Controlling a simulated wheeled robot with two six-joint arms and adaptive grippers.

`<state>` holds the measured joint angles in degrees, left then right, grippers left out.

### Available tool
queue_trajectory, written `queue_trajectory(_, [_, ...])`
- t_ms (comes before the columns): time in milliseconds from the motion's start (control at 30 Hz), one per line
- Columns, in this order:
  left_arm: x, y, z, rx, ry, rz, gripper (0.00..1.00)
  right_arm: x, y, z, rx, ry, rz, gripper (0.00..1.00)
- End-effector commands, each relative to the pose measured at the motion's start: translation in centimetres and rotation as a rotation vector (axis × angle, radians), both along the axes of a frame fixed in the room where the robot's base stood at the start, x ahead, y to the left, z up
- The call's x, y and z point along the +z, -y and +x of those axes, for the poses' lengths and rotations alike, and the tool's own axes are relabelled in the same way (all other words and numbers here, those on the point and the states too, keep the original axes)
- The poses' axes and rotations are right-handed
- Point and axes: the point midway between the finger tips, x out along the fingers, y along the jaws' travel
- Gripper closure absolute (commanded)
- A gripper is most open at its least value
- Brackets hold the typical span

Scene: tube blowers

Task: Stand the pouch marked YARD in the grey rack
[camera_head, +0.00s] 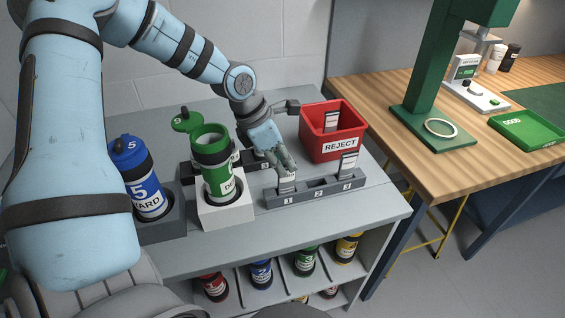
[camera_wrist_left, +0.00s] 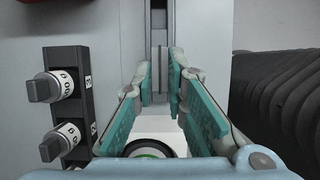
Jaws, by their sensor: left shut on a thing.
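The grey rack (camera_head: 317,191) lies on the grey bench top, with slots numbered 1, 2 and 3. A small pale pouch (camera_head: 287,185) is upright at slot 1; its marking is too small to read. My left gripper (camera_head: 286,170) is shut on the top of this pouch, from above. In the left wrist view a thin grey edge (camera_wrist_left: 160,88) shows between my fingers (camera_wrist_left: 161,75). Another pouch (camera_head: 348,164) stands in slot 3. Slot 2 looks empty. My right gripper is not in view.
A red REJECT bin (camera_head: 336,143) holding a pouch stands behind the rack. An open green canister (camera_head: 215,172) in a white block and a blue YARD canister (camera_head: 140,185) stand left. A black holder (camera_wrist_left: 67,105) lies beside my fingers. A wooden table (camera_head: 370,100) is at right.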

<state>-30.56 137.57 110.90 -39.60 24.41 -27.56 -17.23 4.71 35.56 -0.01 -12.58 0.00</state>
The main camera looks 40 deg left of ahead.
Motion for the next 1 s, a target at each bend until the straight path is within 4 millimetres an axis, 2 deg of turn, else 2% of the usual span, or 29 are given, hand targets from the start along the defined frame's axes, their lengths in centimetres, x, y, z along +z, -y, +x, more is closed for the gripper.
queue_trajectory(367, [-0.4, 0.0, 0.0, 0.0, 0.001, 0.0, 1.0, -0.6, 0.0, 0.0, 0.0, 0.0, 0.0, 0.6])
queue_trajectory(400, [-0.4, 0.0, 0.0, 0.0, 0.001, 0.0, 0.82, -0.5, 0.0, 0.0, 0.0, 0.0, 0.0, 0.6])
queue_trajectory(500, [-0.3, 0.0, 0.0, 0.0, 0.001, 0.0, 0.67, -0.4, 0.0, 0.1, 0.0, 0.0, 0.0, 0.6])
queue_trajectory(833, [-0.1, 0.0, 0.0, 0.001, 0.0, 0.0, 0.67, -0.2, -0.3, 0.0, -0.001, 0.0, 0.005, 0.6])
queue_trajectory(1000, [2.1, -0.4, -0.5, 0.001, 0.005, -0.004, 0.67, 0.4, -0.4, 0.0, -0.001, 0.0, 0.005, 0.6])
